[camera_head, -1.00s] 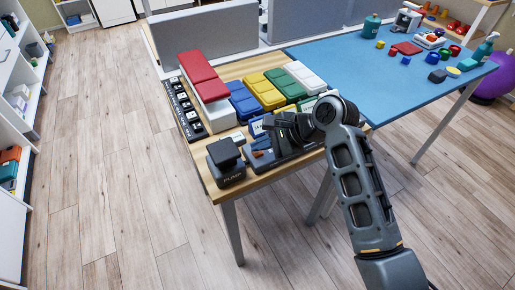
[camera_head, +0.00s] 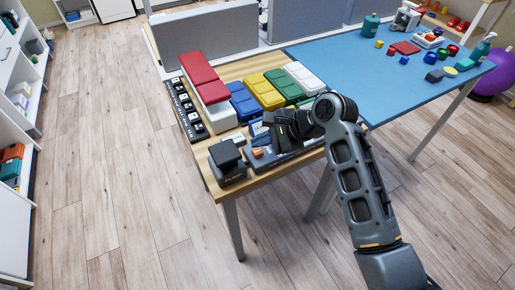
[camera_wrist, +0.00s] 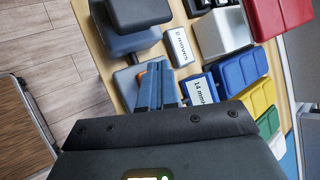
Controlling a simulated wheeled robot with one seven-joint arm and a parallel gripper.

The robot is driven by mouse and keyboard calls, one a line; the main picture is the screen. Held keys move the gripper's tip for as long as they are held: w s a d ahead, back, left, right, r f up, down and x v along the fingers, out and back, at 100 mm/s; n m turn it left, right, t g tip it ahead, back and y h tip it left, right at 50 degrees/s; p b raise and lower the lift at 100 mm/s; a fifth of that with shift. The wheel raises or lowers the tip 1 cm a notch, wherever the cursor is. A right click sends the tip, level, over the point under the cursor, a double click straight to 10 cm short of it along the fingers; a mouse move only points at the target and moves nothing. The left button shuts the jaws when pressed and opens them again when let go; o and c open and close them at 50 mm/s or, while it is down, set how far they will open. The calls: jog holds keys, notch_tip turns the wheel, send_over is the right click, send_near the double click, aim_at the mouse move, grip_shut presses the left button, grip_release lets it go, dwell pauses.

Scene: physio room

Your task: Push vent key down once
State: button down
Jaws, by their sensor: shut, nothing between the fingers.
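A small orange key (camera_head: 257,152) sits on a dark grey unit at the front of the wooden table (camera_head: 228,196); I take it for the vent key, but no lettering on it is readable. In the wrist view a bit of orange (camera_wrist: 140,75) shows just left of my blue fingertips, partly hidden by them. My gripper (camera_head: 271,137) is shut and empty, with its fingers pointing down over the unit behind the key; it also shows in the wrist view (camera_wrist: 160,66). I cannot tell whether the fingertips touch anything.
A dark pump block (camera_head: 226,158) stands left of the key. A blue-framed readout (camera_wrist: 198,88) and a white label (camera_wrist: 180,46) are close by. Red (camera_head: 200,70), blue (camera_head: 243,103), yellow (camera_head: 264,91) and green pads (camera_head: 285,86) lie behind. A grey divider (camera_head: 205,40) stands further back.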

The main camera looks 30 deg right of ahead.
aim_at(261, 152)
notch_tip(261, 152, up, 3)
jog(key=shift+f+p, duration=0.2)
jog(key=shift+p, duration=1)
jog(key=shift+r, duration=1.05)
jog(key=c, duration=1.9)
grip_release()
